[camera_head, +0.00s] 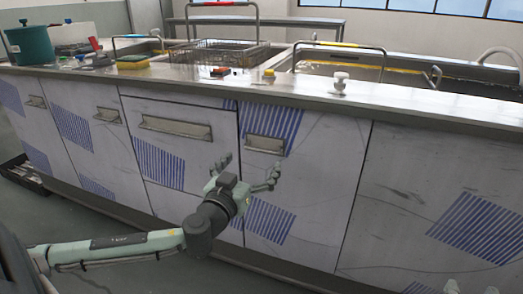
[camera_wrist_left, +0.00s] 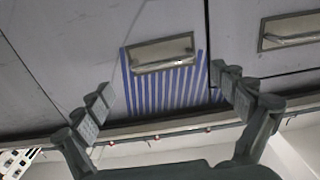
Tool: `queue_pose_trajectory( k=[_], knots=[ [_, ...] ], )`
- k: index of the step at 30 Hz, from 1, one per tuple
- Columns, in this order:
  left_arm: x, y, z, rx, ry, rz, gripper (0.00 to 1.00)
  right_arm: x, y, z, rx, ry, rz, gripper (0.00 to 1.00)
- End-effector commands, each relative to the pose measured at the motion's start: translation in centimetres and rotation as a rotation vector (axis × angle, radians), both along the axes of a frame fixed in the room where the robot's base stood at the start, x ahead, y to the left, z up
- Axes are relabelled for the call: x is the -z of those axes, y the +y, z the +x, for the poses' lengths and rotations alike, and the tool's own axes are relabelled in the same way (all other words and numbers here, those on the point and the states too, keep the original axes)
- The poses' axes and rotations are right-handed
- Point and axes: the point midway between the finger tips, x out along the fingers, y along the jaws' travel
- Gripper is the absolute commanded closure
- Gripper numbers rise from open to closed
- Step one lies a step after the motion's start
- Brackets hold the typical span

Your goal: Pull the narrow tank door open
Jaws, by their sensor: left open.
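The narrow tank door (camera_head: 262,188) is a pale panel with blue stripes in the cabinet front, and it is closed. Its bar handle (camera_head: 265,144) sits in a recessed plate near the top; the handle also shows in the left wrist view (camera_wrist_left: 162,55). My left gripper (camera_head: 250,168) is open and empty, in front of the door and just below the handle in the head view. In the wrist view its fingers (camera_wrist_left: 160,80) are spread to either side of the handle, apart from it. My right gripper (camera_head: 471,288) shows only as pale tips at the bottom edge.
A wider door with its own handle (camera_head: 176,128) adjoins on the left. A wide panel without a visible handle (camera_head: 440,195) is on the right. The counter (camera_head: 400,108) above holds tanks, a wire basket (camera_head: 220,52) and a green pot (camera_head: 30,45). Floor is clear in front.

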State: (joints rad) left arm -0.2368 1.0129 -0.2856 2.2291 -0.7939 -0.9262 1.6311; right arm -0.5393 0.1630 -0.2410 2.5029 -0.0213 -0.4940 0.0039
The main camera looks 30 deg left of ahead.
Motion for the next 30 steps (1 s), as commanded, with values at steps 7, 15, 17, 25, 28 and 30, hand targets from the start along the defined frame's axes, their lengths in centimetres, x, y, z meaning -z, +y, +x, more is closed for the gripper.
queue_pose_trajectory(
  k=[7, 15, 17, 25, 28, 30],
  knots=[
    [-0.3, 1.0, 3.7, -0.002, -0.003, 0.003, 0.04, 0.6, -0.3, 0.0, 0.006, 0.027, -0.013, 0.60],
    [-0.1, 1.5, 5.9, -0.001, -0.001, 0.002, 0.04, 1.1, -0.6, 0.0, 0.011, 0.049, -0.022, 0.60],
    [0.0, 1.5, 6.1, -0.001, 0.000, 0.002, 0.04, 1.1, -0.6, -0.1, 0.012, 0.049, -0.023, 0.60],
    [0.0, 1.5, 6.1, -0.002, 0.001, 0.002, 0.09, 1.1, -0.6, 0.0, 0.012, 0.049, -0.023, 0.60],
    [0.0, 1.5, 6.1, -0.002, 0.001, 0.002, 0.21, 1.1, -0.6, 0.0, 0.012, 0.049, -0.023, 0.60],
    [0.0, 1.5, 6.1, -0.001, 0.001, 0.002, 0.30, 1.1, -0.6, 0.0, 0.012, 0.049, -0.023, 0.60]
  ],
)
